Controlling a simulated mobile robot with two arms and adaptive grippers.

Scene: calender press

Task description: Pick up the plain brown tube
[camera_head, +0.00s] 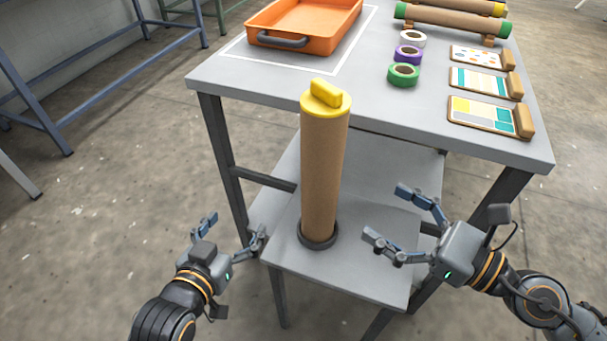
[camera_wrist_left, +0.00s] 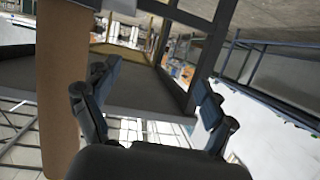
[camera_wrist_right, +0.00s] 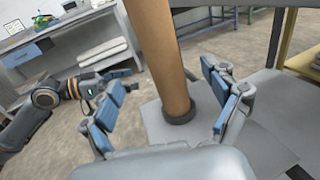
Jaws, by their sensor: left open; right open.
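A plain brown tube (camera_head: 322,175) with a yellow cap (camera_head: 325,98) stands upright in a dark ring on the lower grey shelf. My left gripper (camera_head: 236,228) is open and empty, to the left of the tube and apart from it. My right gripper (camera_head: 385,215) is open and empty, to the right of the tube. In the left wrist view the tube (camera_wrist_left: 60,90) stands at the left of the open fingers. In the right wrist view the tube (camera_wrist_right: 160,55) shows beyond and between the open fingers, its foot in the dark ring (camera_wrist_right: 178,112).
The grey table (camera_head: 270,80) behind carries an orange tray (camera_head: 303,25), tape rolls (camera_head: 403,75), sample boards (camera_head: 485,114) and lying tubes with green and yellow ends (camera_head: 455,20). Its front edge is close behind the tube. The lower shelf (camera_head: 370,265) is otherwise clear.

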